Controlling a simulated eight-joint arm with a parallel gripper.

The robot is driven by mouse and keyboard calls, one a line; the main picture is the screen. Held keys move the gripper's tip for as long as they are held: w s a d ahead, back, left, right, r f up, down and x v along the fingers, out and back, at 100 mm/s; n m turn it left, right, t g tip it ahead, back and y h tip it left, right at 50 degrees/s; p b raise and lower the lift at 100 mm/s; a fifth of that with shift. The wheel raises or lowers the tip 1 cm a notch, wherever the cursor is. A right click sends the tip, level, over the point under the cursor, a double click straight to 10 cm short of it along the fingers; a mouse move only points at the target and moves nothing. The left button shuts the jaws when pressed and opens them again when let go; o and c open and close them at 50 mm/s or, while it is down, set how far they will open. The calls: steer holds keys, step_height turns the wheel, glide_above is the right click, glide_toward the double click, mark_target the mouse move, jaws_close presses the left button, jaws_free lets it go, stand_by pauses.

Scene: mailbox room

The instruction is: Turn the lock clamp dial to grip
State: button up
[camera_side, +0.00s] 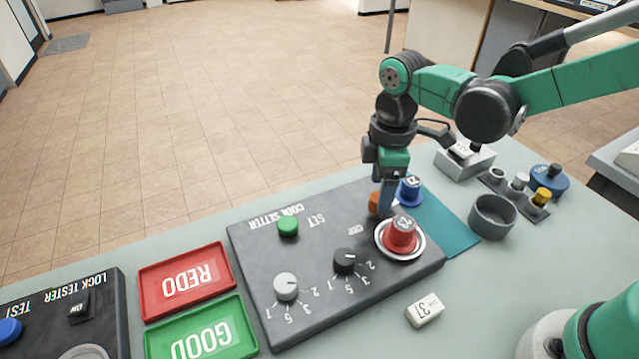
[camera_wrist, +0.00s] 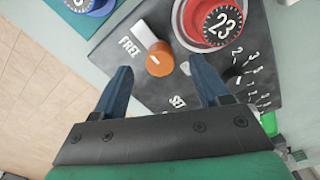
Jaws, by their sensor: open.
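The lock clamp dial is an orange knob (camera_wrist: 160,62) with a white pointer bar on the dark code setter panel (camera_side: 325,290). In the wrist view the bar points up and left, beside the word FREE. My gripper (camera_wrist: 158,73) is open, its two blue fingers apart on either side of the dial's near edge. I cannot tell if they touch it. In the side view the orange dial (camera_side: 374,203) is partly hidden behind my gripper (camera_side: 387,205). A red lock cylinder marked 23 (camera_side: 400,233) sits upright in a pale ring close to the dial.
A blue lock cylinder (camera_side: 410,190) stands close behind my gripper on a teal mat (camera_side: 452,228). A grey cup (camera_side: 492,217) stands right.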

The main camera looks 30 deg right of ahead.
steer(key=shift+f, duration=1.05)
jaws_close()
